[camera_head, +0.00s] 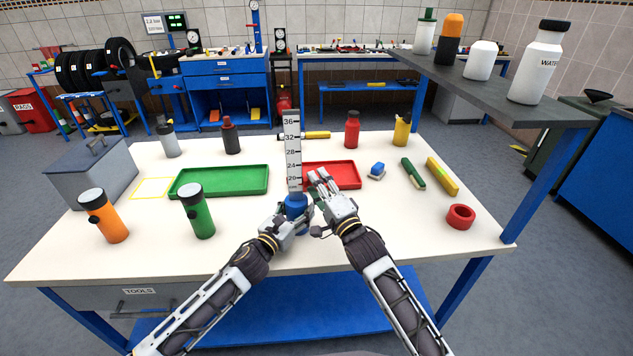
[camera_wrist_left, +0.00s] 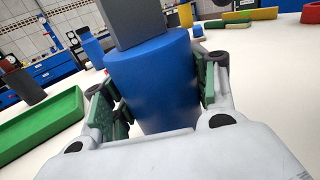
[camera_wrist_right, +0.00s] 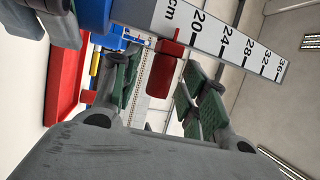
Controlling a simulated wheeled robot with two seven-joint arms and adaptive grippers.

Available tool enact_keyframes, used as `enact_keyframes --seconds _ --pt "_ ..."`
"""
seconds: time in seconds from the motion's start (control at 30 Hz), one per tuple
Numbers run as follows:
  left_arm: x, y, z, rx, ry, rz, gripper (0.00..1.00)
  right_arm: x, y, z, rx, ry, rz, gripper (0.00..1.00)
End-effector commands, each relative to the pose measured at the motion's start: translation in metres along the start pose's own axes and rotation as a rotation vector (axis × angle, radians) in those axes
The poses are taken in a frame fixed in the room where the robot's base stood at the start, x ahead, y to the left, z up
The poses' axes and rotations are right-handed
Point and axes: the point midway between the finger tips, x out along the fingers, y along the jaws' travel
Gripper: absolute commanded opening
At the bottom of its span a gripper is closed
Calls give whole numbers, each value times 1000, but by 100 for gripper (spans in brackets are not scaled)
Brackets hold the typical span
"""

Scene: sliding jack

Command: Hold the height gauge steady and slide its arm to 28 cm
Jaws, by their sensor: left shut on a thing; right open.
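The height gauge (camera_head: 293,150) stands upright on the white table, a pale numbered scale on a blue base (camera_head: 296,201). My left gripper (camera_head: 296,213) is shut on the blue base; in the left wrist view its pads press both sides of the base (camera_wrist_left: 155,85). My right gripper (camera_head: 317,188) is open beside the lower scale. In the right wrist view the gauge's red arm (camera_wrist_right: 160,75) lies between its parted fingers (camera_wrist_right: 160,88), near the 20 mark of the scale (camera_wrist_right: 225,38). The exact reading is unclear. The red arm is hard to make out in the head view.
A green tray (camera_head: 222,192) lies left of the gauge and a red tray (camera_head: 345,184) behind right. Green (camera_head: 203,228) and orange (camera_head: 112,232) bottles stand front left. A red ring (camera_head: 460,216) lies at right. A grey shelf (camera_head: 490,83) overhangs the right side.

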Motion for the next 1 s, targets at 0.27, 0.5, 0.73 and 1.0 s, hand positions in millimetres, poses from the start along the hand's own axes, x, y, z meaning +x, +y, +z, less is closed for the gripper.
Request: enact_keyframes --seconds 0.27,0.5,0.73,1.0 --pt "0 0 0 0 0 0 23 12 0 0 2 0 0 43" --pt "0 0 0 0 0 0 23 13 0 0 1 -1 0 43" --pt "0 0 0 0 0 0 23 13 0 0 1 -1 0 27" --pt "0 0 0 0 1 0 23 13 0 0 1 0 0 0"
